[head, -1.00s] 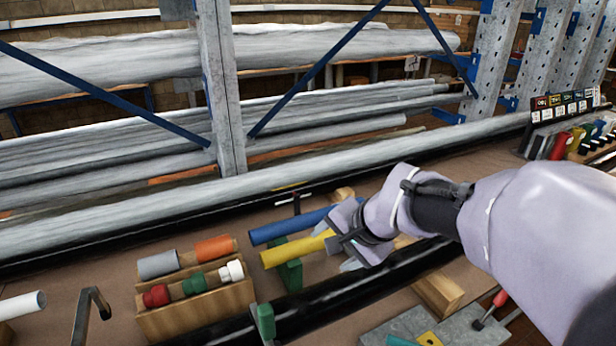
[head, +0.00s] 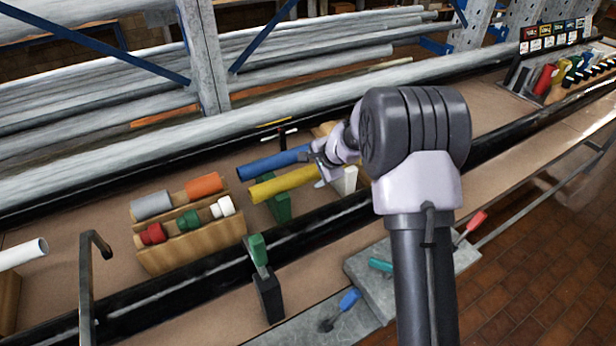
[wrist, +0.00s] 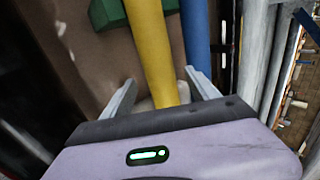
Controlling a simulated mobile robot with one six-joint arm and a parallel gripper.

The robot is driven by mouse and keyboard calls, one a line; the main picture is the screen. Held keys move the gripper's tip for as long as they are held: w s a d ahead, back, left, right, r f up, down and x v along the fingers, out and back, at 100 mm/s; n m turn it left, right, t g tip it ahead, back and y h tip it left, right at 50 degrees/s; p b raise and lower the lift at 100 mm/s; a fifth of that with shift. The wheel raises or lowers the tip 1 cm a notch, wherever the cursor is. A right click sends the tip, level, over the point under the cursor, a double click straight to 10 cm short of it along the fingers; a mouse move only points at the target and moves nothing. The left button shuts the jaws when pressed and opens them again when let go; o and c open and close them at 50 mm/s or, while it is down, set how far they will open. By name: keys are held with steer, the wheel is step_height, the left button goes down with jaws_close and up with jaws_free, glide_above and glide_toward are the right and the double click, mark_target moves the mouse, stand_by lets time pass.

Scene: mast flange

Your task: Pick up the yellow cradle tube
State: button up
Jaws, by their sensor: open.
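The yellow cradle tube (head: 284,183) lies tilted across a green support (head: 280,207) in the head view, its right end partly hidden by my arm. My gripper (head: 320,172) is at that right end. In the wrist view my gripper (wrist: 161,90) is open, one finger on each side of the yellow tube (wrist: 151,45), with a gap to the left finger. The tube runs between the fingers towards the palm. I cannot tell how far above it the fingers are. Nothing is held.
A blue tube (head: 268,163) lies parallel, close beside the yellow one, near my right finger in the wrist view (wrist: 197,40). A wooden rack (head: 195,248) with coloured rolls stands to the left. A long black pipe (head: 300,233) runs in front; grey pipes lie behind.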

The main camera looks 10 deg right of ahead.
mark_target(311, 172)
steer(key=x, duration=0.3)
steer(key=shift+w+a+f, duration=0.1)
steer(key=shift+f, duration=0.1)
steer(key=shift+r, duration=0.1)
steer(key=shift+c, duration=0.4)
jaws_close()
